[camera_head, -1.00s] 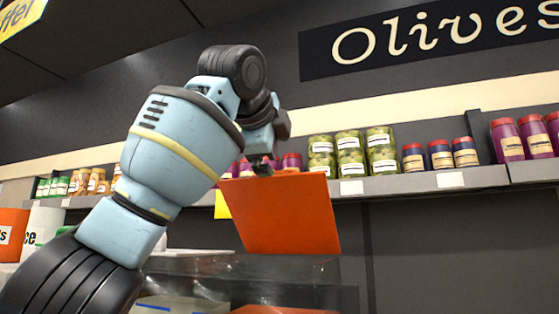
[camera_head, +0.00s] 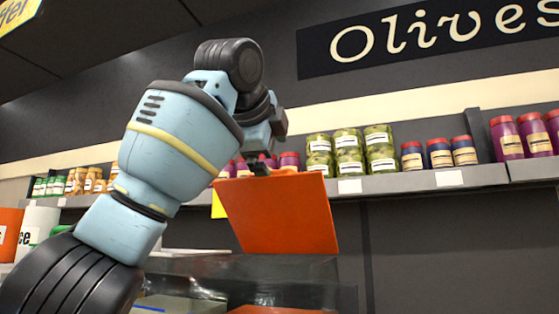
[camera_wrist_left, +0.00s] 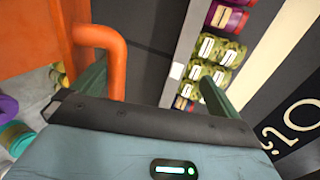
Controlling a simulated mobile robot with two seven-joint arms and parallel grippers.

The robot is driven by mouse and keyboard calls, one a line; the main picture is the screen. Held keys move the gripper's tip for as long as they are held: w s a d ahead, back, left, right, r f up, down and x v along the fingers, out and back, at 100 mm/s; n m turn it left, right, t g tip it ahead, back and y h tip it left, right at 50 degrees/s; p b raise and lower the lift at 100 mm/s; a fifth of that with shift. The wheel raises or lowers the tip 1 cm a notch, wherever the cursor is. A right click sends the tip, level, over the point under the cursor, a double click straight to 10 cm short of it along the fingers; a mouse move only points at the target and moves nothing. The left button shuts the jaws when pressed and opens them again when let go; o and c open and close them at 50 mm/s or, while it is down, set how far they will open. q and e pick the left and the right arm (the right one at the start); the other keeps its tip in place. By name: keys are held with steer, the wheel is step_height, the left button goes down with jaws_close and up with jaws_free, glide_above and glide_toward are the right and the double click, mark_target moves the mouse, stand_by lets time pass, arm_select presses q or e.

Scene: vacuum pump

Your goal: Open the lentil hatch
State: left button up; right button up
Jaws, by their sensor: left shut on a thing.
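The lentil hatch looks to be the orange panel (camera_head: 282,215), raised and tilted in the middle of the head view. No lentil label is legible on it. My left gripper (camera_head: 262,166) is at its top edge, shut on its handle. In the left wrist view, the orange handle (camera_wrist_left: 118,65) passes between the fingers of my left gripper (camera_wrist_left: 155,88), close to the left finger. Part of the orange panel (camera_wrist_left: 28,40) shows at the upper left there. The fingertips are small and partly hidden in the head view. My right gripper is not in view.
Below the panel are clear bins (camera_head: 205,266) with another orange surface (camera_head: 285,309). Behind, a grey shelf (camera_head: 410,184) carries green olive jars (camera_head: 349,153) and purple jars (camera_head: 507,139). White and orange containers (camera_head: 38,228) stand at the left.

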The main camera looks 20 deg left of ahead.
arm_select(q)
steer(key=v, duration=0.4)
steer(key=r+v, duration=0.1)
steer(key=v, duration=0.1)
steer(key=shift+w+a, duration=0.2)
steer(key=shift+a, duration=0.1)
steer(key=shift+s+d, duration=0.1)
steer(key=shift+s, duration=0.15)
steer(key=shift+c, duration=1.1)
steer(key=shift+s+d+r, duration=0.1)
steer(key=shift+s+r, duration=0.1)
steer(key=shift+s, duration=0.2)
steer(key=c, duration=1)
steer(key=shift+v, duration=0.8)
steer(key=shift+c, duration=0.4)
steer(key=shift+s+d+r, duration=0.1)
steer(key=shift+s+r, duration=0.4)
steer(key=shift+r, duration=0.25)
steer(key=shift+s+r, duration=0.5)
steer(key=shift+r, duration=0.2)
steer(key=shift+s+d+r, duration=0.1)
steer(key=shift+s+r, duration=0.4)
steer(key=shift+r, duration=0.25)
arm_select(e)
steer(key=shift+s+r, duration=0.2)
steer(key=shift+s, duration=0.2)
